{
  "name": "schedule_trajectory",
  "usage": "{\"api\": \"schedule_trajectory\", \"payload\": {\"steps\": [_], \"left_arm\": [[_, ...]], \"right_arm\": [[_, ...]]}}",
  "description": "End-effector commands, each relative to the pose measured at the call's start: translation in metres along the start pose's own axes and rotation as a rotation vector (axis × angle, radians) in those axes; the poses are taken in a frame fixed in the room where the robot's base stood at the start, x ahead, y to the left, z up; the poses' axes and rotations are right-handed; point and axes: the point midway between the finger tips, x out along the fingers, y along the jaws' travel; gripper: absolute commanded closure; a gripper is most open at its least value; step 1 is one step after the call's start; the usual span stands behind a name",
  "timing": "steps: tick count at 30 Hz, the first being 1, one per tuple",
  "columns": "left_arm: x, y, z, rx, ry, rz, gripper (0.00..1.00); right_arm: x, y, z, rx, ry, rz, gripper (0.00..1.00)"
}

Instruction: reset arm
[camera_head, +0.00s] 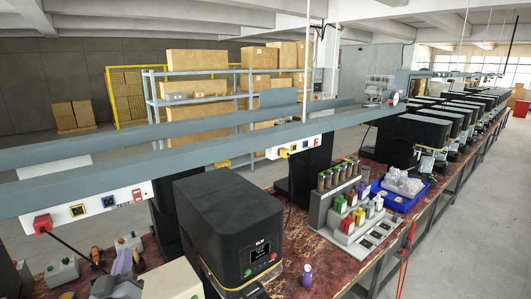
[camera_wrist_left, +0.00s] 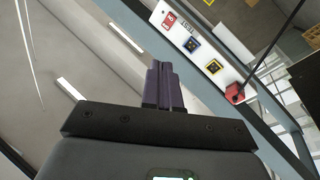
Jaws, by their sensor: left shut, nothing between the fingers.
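My left gripper (camera_head: 122,262) is at the lower left of the head view, above the dark red bench near the black seamer machine. Its purple fingers also show in the left wrist view (camera_wrist_left: 163,82), where they are together with nothing between them. The fingers point upward in the picture, towards the grey beam with the socket panel. My right gripper is in neither view.
The black seamer (camera_head: 228,228) stands right of the left gripper. Beyond it are a grey rack (camera_head: 316,212) with bottles and cartons, a small purple bottle (camera_head: 306,274) and a blue crate (camera_head: 405,203). The grey beam (camera_head: 230,145) crosses above the bench.

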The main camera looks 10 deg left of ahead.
Motion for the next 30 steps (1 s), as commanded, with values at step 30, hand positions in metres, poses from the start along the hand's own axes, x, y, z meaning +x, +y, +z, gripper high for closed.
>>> {"api": "schedule_trajectory", "payload": {"steps": [30], "left_arm": [[-0.368,-0.093,0.227,1.03,-1.435,0.342,1.0]], "right_arm": [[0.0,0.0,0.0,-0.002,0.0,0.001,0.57]]}}
